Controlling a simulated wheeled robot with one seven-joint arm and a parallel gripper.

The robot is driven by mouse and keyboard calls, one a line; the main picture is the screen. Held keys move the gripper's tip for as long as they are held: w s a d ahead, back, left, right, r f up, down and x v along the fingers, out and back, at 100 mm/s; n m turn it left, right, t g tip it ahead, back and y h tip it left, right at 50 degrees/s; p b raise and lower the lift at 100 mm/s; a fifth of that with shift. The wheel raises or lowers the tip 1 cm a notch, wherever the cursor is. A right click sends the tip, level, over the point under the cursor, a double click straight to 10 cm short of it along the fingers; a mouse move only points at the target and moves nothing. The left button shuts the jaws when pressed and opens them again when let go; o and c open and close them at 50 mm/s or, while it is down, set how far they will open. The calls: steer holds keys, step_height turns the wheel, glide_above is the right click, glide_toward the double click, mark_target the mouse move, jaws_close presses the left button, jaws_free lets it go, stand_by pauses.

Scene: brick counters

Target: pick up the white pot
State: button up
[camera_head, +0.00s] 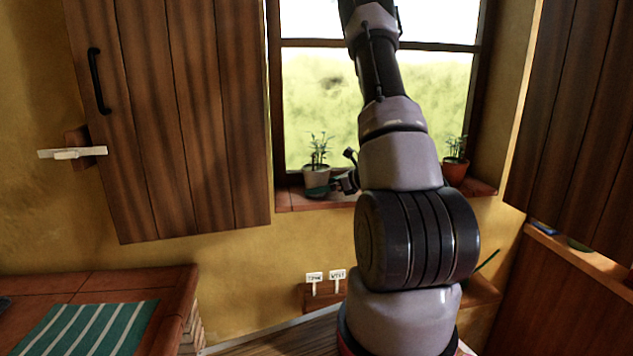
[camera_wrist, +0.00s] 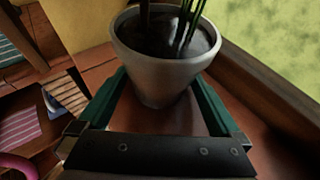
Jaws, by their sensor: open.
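The white pot (camera_head: 317,174) holds a green plant and dark soil and stands upright on the brick window sill. In the wrist view the white pot (camera_wrist: 160,75) is large at the top centre. My gripper (camera_head: 322,190) reaches in low at the pot from the right in the head view. In the wrist view my gripper (camera_wrist: 160,92) is open, with one green finger on each side of the pot's lower body. I cannot tell whether either finger touches it. The far side of the pot is hidden.
A terracotta pot (camera_head: 455,168) with a plant stands at the right end of the sill (camera_head: 298,200). A wooden shutter (camera_head: 185,120) is at the left. A brick counter (camera_head: 185,285) with a striped green cloth (camera_head: 85,330) is at lower left. The window frame runs close beside the pot.

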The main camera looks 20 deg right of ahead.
jaws_close()
stand_by(0.3)
